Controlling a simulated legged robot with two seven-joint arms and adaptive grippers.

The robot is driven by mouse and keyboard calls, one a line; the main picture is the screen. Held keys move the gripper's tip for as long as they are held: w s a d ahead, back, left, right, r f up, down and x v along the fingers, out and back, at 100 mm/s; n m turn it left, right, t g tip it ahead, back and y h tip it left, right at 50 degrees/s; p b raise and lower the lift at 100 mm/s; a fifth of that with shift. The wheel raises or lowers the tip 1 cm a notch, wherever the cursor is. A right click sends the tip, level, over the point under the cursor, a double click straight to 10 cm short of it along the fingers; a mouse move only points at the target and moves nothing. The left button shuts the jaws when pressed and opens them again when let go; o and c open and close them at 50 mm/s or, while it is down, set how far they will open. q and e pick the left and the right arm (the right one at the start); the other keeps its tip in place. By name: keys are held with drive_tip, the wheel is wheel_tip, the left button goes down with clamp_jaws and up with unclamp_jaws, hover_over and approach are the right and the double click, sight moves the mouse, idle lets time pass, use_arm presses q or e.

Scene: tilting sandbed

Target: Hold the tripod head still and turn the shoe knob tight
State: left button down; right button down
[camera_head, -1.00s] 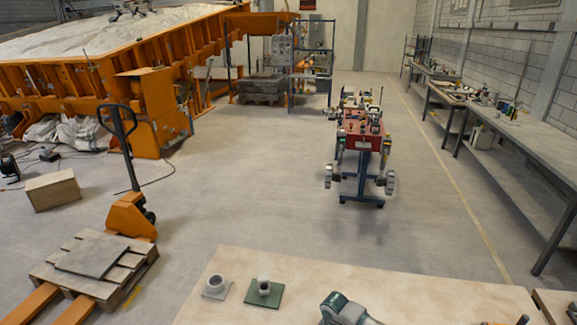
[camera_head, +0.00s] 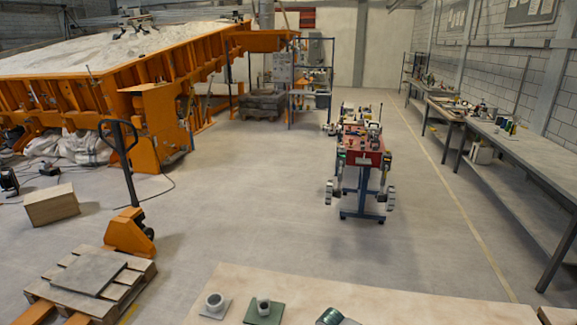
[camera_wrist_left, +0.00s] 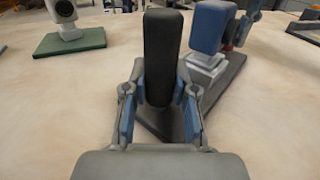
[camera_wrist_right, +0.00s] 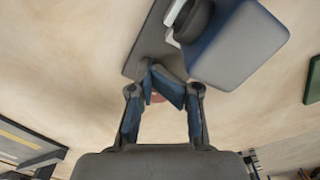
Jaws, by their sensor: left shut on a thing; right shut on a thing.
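In the left wrist view a tall dark block (camera_wrist_left: 162,50), seemingly part of the tripod head, stands upright over a dark base plate (camera_wrist_left: 222,85). My left gripper (camera_wrist_left: 160,96) is shut on it, a blue-padded finger on each side. A blue-grey block on a pale foot (camera_wrist_left: 204,63) rises from the plate behind. In the right wrist view my right gripper (camera_wrist_right: 161,92) is shut on a small reddish-brown piece (camera_wrist_right: 157,98), seemingly the shoe knob, mostly hidden by the pads. The base plate (camera_wrist_right: 147,45) and a blue-grey block (camera_wrist_right: 240,45) lie just beyond. Neither gripper shows in the head view.
On the pale worktable (camera_head: 390,310) a light bracket (camera_head: 214,303) and a green-plated fitting (camera_head: 264,309) stand to the left. A dark green rounded part (camera_head: 331,317) is cut off at the lower edge. Open floor lies beyond the table.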

drive_tip(key=shift+a, duration=0.1)
drive_tip(key=shift+s+a, duration=0.15)
drive_tip(key=shift+a, duration=0.1)
drive_tip(key=shift+d+r, duration=1.05)
drive_tip(key=shift+r, duration=2.35)
drive_tip(key=f, duration=0.6)
drive_tip(key=shift+s, duration=0.4)
use_arm(q)
drive_tip(key=shift+s+r, duration=0.1)
use_arm(e)
drive_tip(key=shift+s+f, duration=0.25)
drive_tip(key=shift+f, duration=0.3)
use_arm(q)
drive_tip(key=shift+w+a, duration=0.2)
drive_tip(key=shift+a, duration=0.05)
use_arm(e)
drive_tip(key=shift+w+d+f, duration=0.15)
drive_tip(key=shift+w+d, duration=0.05)
drive_tip(key=shift+w, duration=0.15)
use_arm(q)
drive_tip(key=shift+d, duration=0.15)
use_arm(e)
drive_tip(key=shift+w+d+r, duration=0.1)
drive_tip(key=shift+w+r, duration=0.1)
drive_tip(key=shift+w, duration=0.05)
use_arm(q)
drive_tip(key=shift+s, duration=0.1)
use_arm(e)
drive_tip(key=shift+w+a, duration=0.15)
drive_tip(key=shift+a, duration=0.25)
